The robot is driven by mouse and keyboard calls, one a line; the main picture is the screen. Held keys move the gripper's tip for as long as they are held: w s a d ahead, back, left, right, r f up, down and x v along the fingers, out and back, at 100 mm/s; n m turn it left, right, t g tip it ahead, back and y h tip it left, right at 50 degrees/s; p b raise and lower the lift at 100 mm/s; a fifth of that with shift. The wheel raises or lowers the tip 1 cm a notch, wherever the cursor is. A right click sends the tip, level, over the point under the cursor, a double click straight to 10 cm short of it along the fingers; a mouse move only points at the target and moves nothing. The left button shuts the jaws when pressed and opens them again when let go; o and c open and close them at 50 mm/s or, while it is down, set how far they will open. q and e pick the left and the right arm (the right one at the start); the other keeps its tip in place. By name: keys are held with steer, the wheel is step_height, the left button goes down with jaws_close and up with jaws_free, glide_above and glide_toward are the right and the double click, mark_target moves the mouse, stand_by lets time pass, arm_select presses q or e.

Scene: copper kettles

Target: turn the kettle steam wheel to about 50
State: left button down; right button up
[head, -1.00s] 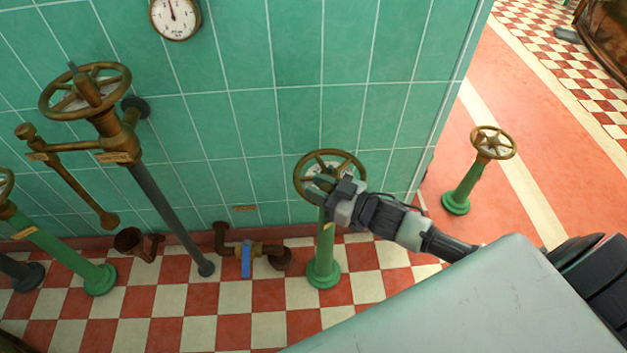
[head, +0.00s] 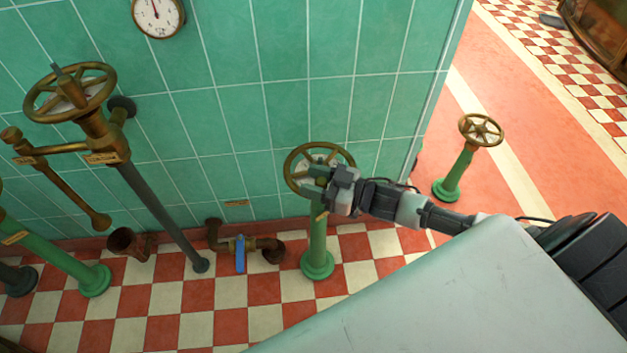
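A brass handwheel (head: 297,153) sits on a green post (head: 318,240) by the tiled wall, near the middle of the head view. My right gripper (head: 320,180) is at the near side of this wheel, over its rim and hub. It covers part of the wheel, and I cannot tell whether its fingers are closed on it. A small tag is on the post, too small to read. Other brass wheels are a large one (head: 112,78) on a grey pipe at the left and a small one (head: 497,133) on a green post at the right. My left gripper is out of view.
A round white gauge (head: 158,15) hangs on the green wall (head: 225,90), its needle pointing up and slightly left. A pipe with a blue lever (head: 240,255) runs low along the wall. The wall ends at the right, with open red floor (head: 500,90) beyond.

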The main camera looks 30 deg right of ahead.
steer(key=shift+o, duration=0.6)
steer(key=shift+s+d+f, duration=0.1)
steer(key=shift+s+d, duration=0.05)
steer(key=shift+s, duration=0.1)
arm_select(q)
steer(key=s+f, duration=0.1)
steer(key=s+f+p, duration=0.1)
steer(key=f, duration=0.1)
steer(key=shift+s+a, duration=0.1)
arm_select(e)
steer(key=v, duration=1)
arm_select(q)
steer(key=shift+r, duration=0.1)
